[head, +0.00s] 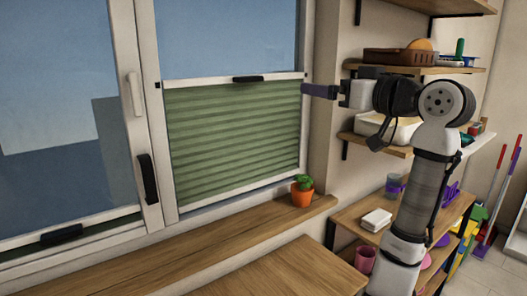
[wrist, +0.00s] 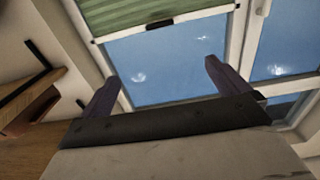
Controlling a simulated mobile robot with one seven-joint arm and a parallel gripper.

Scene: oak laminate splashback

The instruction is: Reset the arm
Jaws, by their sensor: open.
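My gripper (head: 318,91) is raised in front of the right end of the window, level with the top of the green pleated blind (head: 235,130). In the wrist view its two purple fingers (wrist: 163,84) are spread apart with nothing between them. The blind also shows in the wrist view (wrist: 130,12), with a dark handle on its rail (wrist: 160,24). In the head view the blind's top rail (head: 225,79) carries a dark handle, and clear glass shows above it. My arm rises from the lower right of the head view and bends left at the top.
A small plant in an orange pot (head: 302,191) stands on the wooden sill (head: 170,245) below the blind. Wall shelves with a brown tray (head: 398,57) and other items lie close behind my arm. A lower shelf holds a white block (head: 376,220) and a pink cup (head: 364,259).

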